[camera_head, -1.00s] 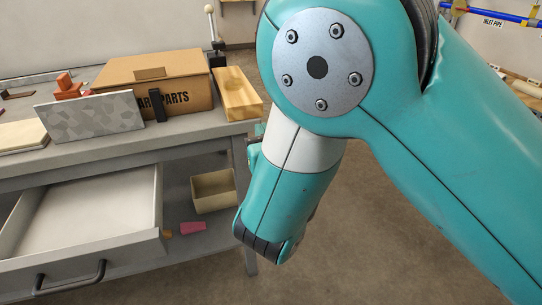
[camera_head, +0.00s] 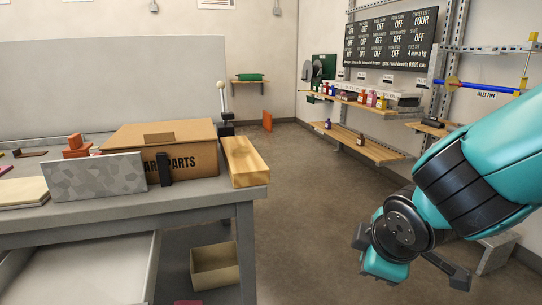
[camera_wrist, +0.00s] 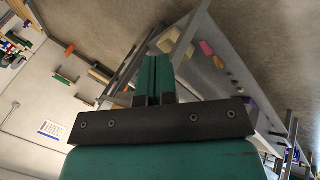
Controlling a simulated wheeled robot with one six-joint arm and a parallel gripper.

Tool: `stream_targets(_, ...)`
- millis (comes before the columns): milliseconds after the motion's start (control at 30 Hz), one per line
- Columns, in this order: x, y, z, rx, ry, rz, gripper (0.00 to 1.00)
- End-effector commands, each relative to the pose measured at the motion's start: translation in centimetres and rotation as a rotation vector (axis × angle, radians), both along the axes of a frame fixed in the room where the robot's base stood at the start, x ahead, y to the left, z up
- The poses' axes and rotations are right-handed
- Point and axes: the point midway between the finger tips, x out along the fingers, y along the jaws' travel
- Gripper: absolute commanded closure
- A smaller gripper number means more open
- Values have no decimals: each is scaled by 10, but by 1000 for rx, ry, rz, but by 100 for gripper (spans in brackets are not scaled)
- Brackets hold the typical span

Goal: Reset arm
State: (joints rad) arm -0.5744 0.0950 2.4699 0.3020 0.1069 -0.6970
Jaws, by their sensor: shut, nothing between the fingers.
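My gripper (camera_wrist: 153,80) shows in the wrist view with its two teal fingers side by side and touching, shut and empty. Behind them is a wide dark bar with bolts. In the head view my teal arm comes in from the right edge and its dark round wrist joint hangs over open floor, to the right of the workbench (camera_head: 110,212). My fingertips cannot be made out clearly there. Nothing touches the arm.
The bench holds a cardboard box (camera_head: 195,150), a grey speckled plate (camera_head: 95,178) and a wooden block (camera_head: 244,160). A drawer (camera_head: 85,270) below stands open, with a beige bin (camera_head: 215,265) beside it. Wall shelves (camera_head: 365,145) hold small bottles. The middle floor is clear.

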Motion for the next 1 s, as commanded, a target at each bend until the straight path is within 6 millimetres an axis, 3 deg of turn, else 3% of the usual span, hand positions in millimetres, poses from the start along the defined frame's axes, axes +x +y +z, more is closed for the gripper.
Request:
stream_targets(100,-48,5,15,253,205,-194,100)
stream_targets(200,-86,13,30,388,360,-301,100)
stream_targets(400,-157,20,63,518,609,-437,100)
stream_targets(1000,-159,22,239,513,624,-436,100)
